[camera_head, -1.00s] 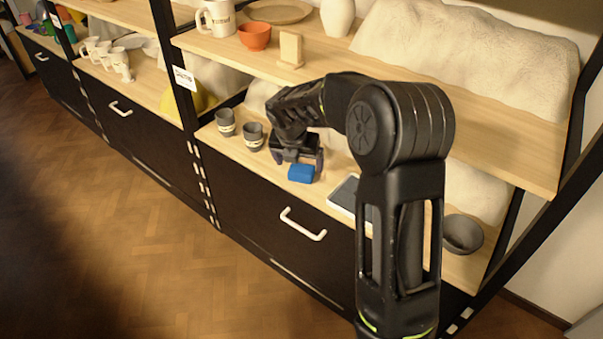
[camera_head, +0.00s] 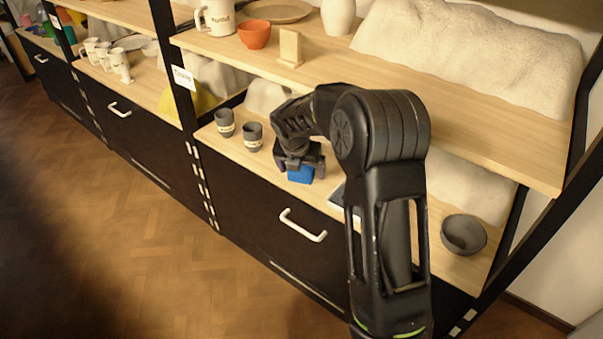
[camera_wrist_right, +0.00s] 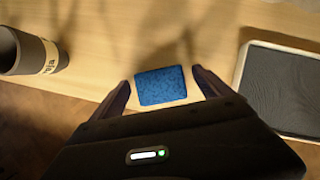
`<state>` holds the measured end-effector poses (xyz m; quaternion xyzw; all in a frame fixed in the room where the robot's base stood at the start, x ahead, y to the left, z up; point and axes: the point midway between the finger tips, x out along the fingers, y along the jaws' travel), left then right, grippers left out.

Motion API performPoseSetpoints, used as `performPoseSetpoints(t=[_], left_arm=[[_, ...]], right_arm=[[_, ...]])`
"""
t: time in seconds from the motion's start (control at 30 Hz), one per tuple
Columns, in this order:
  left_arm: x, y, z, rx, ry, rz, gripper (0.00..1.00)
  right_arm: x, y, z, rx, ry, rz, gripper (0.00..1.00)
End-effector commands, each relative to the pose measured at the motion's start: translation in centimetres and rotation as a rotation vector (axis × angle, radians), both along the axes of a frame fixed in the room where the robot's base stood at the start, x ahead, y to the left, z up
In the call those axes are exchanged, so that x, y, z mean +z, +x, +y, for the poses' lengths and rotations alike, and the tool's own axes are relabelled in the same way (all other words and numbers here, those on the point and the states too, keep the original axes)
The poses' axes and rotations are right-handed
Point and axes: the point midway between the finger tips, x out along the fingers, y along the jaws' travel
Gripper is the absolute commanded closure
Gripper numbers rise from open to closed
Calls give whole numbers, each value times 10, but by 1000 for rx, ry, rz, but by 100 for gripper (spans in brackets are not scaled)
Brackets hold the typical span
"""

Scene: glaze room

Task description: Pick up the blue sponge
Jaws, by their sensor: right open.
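The blue sponge (camera_head: 300,174) lies on the lower wooden shelf near its front edge, partly hidden by my gripper in the head view. My right gripper (camera_head: 300,171) reaches down over it and is open. In the right wrist view the sponge (camera_wrist_right: 161,86) lies between the two fingertips of the gripper (camera_wrist_right: 161,86), with a small gap showing on each side. My left gripper is not in view.
Two dark grey cups (camera_head: 252,136) stand left of the sponge; one also shows in the wrist view (camera_wrist_right: 22,52). A dark tray (camera_wrist_right: 285,90) lies to the right. A grey bowl (camera_head: 463,234) sits farther right. The upper shelf (camera_head: 400,80) overhangs behind.

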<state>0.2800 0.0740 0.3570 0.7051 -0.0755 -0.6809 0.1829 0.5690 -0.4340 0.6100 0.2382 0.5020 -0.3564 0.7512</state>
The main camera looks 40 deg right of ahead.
Motion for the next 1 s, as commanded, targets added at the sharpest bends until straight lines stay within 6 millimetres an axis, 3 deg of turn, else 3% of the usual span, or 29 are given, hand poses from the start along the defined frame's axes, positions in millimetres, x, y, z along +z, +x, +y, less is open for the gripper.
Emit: performPoseSetpoints(t=[0.87,1.0], left_arm=[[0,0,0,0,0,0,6],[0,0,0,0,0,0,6]], right_arm=[[0,0,0,0,0,0,80],[0,0,0,0,0,0,82]])
